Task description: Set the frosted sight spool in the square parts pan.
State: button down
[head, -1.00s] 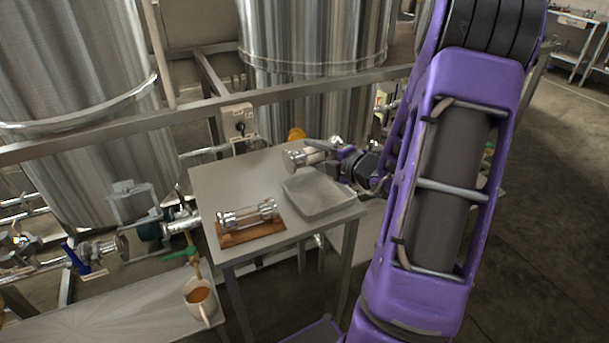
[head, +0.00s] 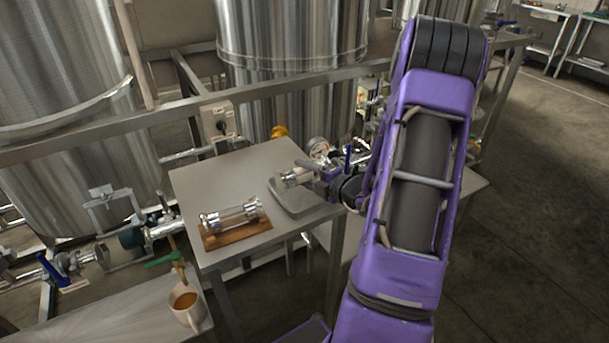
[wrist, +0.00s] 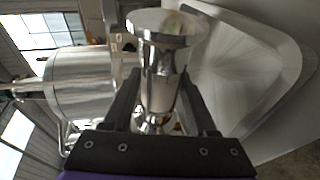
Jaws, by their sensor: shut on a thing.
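My gripper (head: 322,174) is shut on the frosted sight spool (head: 296,177), a short piece with shiny metal end flanges and a pale body. In the wrist view the spool (wrist: 164,62) stands between the two fingers, its flange toward the top. In the head view it appears over the back part of the square parts pan (head: 298,207), a shallow grey pan on the table, and partly covers it. The pan (wrist: 240,70) fills the right of the wrist view. The exact height of the spool above the pan is hard to tell.
A clear spool (head: 232,214) with metal ends lies on a wooden board (head: 238,237) at the table's front left. The steel table (head: 215,175) is otherwise mostly clear. A mug (head: 187,306) stands on a lower bench. A rail and large tanks (head: 290,40) stand behind.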

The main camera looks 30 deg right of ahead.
jog(key=shift+r, duration=0.1)
jog(key=shift+f, duration=0.6)
jog(key=shift+c, duration=1)
grip_release()
jog(key=shift+r, duration=0.8)
jog(key=p+v, duration=0.1)
jog(key=v, duration=1.1)
jog(key=shift+f, duration=0.25)
jog(key=shift+a, duration=0.1)
